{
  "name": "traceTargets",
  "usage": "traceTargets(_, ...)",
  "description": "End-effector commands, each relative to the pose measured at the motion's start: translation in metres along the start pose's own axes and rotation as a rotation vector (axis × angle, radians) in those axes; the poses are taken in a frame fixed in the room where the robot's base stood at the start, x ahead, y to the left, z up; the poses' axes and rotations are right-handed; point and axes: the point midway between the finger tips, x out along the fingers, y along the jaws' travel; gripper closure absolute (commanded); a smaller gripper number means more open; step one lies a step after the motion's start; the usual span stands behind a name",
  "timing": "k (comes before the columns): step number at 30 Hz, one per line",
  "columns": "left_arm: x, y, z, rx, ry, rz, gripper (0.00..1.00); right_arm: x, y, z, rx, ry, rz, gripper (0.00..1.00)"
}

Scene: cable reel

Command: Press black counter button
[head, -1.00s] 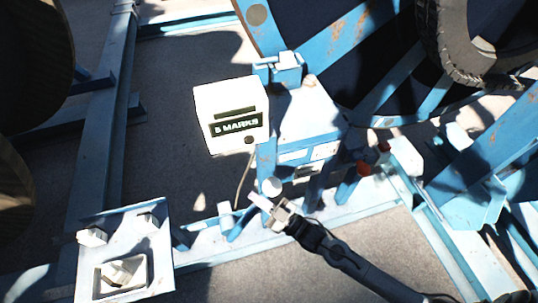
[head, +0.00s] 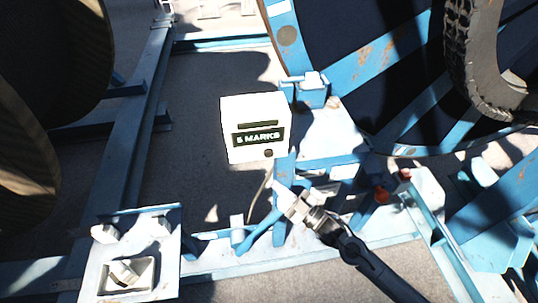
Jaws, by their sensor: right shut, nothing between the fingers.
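The white counter box (head: 243,107) stands in the middle of the head view, with a dark display reading "5 MARKS". The small round dark counter button (head: 268,153) is on its front face, at the lower right below the display. My right gripper (head: 278,190) is shut and empty. Its tips point up and left, a little below the button and apart from it in the picture. My left gripper is not in view.
A blue frame post (head: 284,165) stands right beside the box. A large blue reel with a tyre (head: 480,60) fills the upper right. A white plate with a switch (head: 100,270) lies at lower left. Bare floor (head: 195,130) shows left of the box.

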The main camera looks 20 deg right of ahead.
Motion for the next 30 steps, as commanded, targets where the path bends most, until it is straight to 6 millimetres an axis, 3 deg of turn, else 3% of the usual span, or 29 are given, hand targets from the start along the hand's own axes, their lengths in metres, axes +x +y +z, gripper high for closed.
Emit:
traceTargets(21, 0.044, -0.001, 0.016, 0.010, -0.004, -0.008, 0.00, 0.048, 0.034, 0.039, -0.001, 0.000, 0.001, 1.00)
traceTargets(30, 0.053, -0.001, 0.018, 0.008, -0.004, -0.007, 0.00, 0.059, 0.043, 0.044, 0.000, 0.000, 0.000, 1.00)
